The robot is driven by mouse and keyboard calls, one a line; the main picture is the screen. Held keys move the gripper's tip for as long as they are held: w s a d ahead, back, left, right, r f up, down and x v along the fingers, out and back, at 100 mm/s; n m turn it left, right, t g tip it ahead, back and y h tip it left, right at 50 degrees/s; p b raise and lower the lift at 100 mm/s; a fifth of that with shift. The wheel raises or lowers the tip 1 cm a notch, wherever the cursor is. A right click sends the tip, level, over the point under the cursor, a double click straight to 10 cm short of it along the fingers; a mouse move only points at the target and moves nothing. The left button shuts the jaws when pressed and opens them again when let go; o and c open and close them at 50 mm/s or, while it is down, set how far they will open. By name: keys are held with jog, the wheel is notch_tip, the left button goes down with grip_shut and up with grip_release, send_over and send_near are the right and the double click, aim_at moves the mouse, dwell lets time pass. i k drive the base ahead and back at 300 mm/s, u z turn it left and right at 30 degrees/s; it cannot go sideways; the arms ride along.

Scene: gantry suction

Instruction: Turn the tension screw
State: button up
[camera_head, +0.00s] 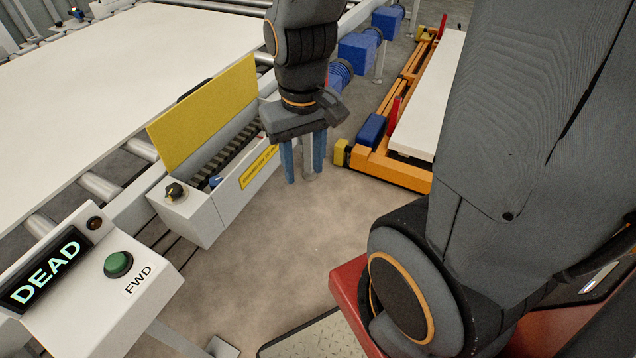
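A light grey box (205,222) with its yellow lid (205,112) raised stands beside the roller conveyor. A dark ribbed chain or belt (232,152) runs inside it. A blue knob-like part (216,181) sits at its near end, and a black knob with a yellow mark (174,191) is on its near left corner. I cannot tell which part is the tension screw. My gripper (304,174) points down to the right of the box, its two blue fingers apart. A small grey part shows between or behind them; it does not look gripped.
A control panel (85,290) at lower left has a "DEAD" display (45,270) and a green FWD button (118,264). A large white sheet (70,80) lies on the rollers. An orange cart (390,168) stands right. Floor is clear in front of the box.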

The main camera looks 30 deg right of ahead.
aim_at(213, 182)
jog(key=u, duration=0.05)
jog(key=k, duration=1.3)
jog(key=z, duration=0.95)
jog(key=i, duration=1.15)
jog(key=u, duration=0.5)
jog(key=i, duration=0.5)
jog(key=u, duration=0.55)
